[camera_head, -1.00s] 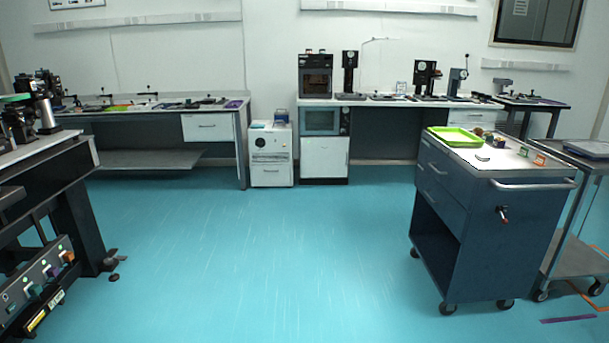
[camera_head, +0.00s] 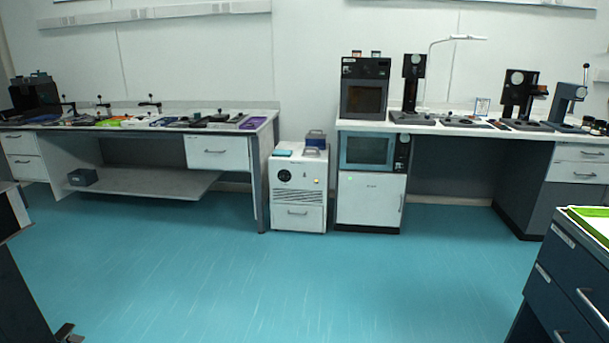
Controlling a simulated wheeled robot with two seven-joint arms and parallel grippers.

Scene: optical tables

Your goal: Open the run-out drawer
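No visible label tells which drawer is the run-out drawer. A white drawer with a bar handle (camera_head: 217,146) hangs under the left bench, shut. Two white drawers (camera_head: 580,163) at the right bench are shut, and two more (camera_head: 22,152) at the far left look shut. The low white cabinet (camera_head: 299,187) has a front panel with a handle at its bottom. The blue cart (camera_head: 562,272) at the right edge has shut drawers with bar handles, partly cut off. Neither of my grippers is in view.
Open turquoise floor (camera_head: 270,285) lies between me and the benches. A dark table part stands at the lower left edge. An oven (camera_head: 366,88) and instruments stand on the right bench. A small dark box (camera_head: 83,177) rests on the left bench's lower shelf.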

